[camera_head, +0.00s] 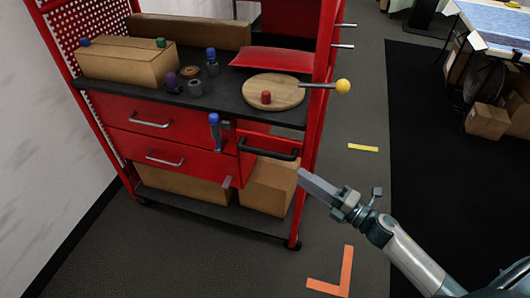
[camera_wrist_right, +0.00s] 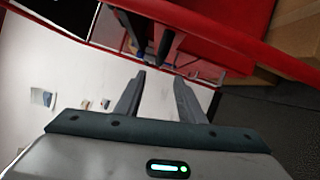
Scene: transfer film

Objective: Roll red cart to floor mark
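The red cart (camera_head: 312,140) stands against the left wall in the head view, with a black top shelf, drawers and a lower shelf. A black bar handle (camera_head: 268,150) sticks out at its near right side. The orange L-shaped floor mark (camera_head: 345,270) lies on the floor right of the cart's front corner. My right gripper (camera_head: 316,187) is just right of and below the handle, apparently not holding it. In the right wrist view its fingers (camera_wrist_right: 158,82) are apart and empty, facing red cart panels (camera_wrist_right: 225,35). My left gripper is out of view.
A yellow floor strip (camera_head: 363,147) lies right of the cart. Boxes, knobs, a red cushion (camera_head: 272,59) and a round wooden board (camera_head: 285,91) sit on the cart top; a yellow-ended rod (camera_head: 343,86) sticks out right. The grey floor around the orange mark is clear.

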